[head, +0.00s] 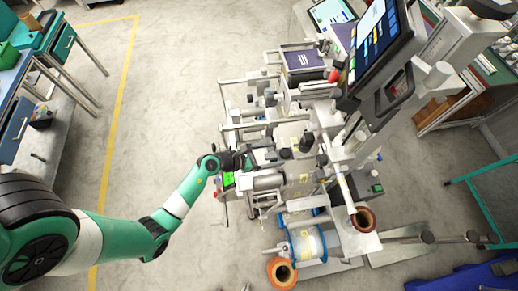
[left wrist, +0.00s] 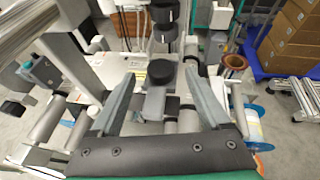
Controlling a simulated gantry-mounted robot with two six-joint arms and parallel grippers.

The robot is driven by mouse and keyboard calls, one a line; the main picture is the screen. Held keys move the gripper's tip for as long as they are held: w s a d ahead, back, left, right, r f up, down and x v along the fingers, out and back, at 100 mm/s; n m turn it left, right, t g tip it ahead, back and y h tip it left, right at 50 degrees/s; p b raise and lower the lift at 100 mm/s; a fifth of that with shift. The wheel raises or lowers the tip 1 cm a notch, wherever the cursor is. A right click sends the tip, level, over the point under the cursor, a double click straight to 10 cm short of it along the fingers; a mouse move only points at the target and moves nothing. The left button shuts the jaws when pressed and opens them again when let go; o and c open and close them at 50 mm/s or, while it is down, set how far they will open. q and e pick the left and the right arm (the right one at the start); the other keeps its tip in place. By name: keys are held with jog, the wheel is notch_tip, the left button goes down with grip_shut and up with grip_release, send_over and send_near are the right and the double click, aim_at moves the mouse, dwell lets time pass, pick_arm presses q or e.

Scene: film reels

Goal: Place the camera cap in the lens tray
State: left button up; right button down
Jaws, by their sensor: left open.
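My left gripper (head: 243,161) reaches in from the left to the near side of the grey film machine. In the left wrist view it (left wrist: 158,78) is open, its two grey fingers spread apart. A round black cap (left wrist: 162,72), which looks like the camera cap, sits on a grey block beyond and between the fingers. No finger visibly touches it; its depth from the fingertips is hard to judge. I cannot pick out the lens tray with certainty in either view. My right gripper is in neither view.
The film machine (head: 293,182) has many rollers and bars close around the gripper. A tablet screen (head: 380,45) rises at its upper right. A blue-rimmed reel (head: 307,243) and an orange-rimmed roll (head: 282,272) are at its lower end. Open floor (head: 165,90) lies left.

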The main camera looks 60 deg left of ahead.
pick_arm(q)
jog(key=v, duration=0.8)
jog(key=shift+s+p, duration=0.15)
jog(key=shift+p, duration=0.3)
